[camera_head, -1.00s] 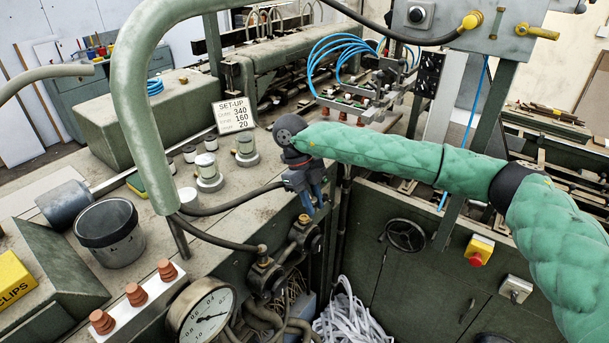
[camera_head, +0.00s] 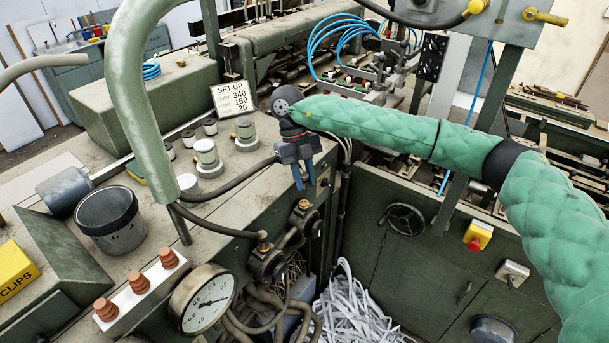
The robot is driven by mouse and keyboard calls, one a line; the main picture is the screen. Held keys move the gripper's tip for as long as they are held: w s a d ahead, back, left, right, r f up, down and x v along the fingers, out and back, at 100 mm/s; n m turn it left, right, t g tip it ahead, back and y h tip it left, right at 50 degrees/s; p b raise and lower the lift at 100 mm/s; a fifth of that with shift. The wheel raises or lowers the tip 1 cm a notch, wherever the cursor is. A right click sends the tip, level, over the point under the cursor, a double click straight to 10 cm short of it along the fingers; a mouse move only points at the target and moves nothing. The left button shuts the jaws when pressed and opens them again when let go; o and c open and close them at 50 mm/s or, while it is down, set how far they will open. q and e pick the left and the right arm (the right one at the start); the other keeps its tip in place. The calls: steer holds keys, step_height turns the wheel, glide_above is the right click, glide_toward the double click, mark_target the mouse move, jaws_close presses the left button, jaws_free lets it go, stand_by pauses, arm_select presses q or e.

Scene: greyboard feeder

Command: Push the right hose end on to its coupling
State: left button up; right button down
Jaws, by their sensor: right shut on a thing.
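My right gripper (camera_head: 304,184), at the end of the green padded arm, points down with its blue fingers close together. It is shut on the end of a dark hose (camera_head: 238,178), which runs into it from the left; the hose end itself is mostly hidden by the jaws. The right coupling (camera_head: 304,205), with a brass top, shows just below the fingertips on the front of the machine bench, with a small gap in the picture. The left coupling (camera_head: 263,243) has another dark hose (camera_head: 215,228) on it. My left gripper is not in view.
A round gauge (camera_head: 205,300) and a white strip with several brown knobs (camera_head: 140,284) stand at the front left. A pale green pipe (camera_head: 135,100) arches over the bench. Metal cylinders (camera_head: 207,153) stand behind the hose. White shreds (camera_head: 355,305) lie below the coupling.

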mark_target(305, 203)
steer(key=shift+f, duration=0.95)
steer(key=shift+f+p, duration=0.3)
steer(key=shift+f, duration=1.3)
steer(key=shift+b, duration=1.55)
stand_by(0.5)
steer(key=shift+f, duration=0.1)
steer(key=shift+f+b, duration=0.6)
steer(key=shift+b, duration=0.15)
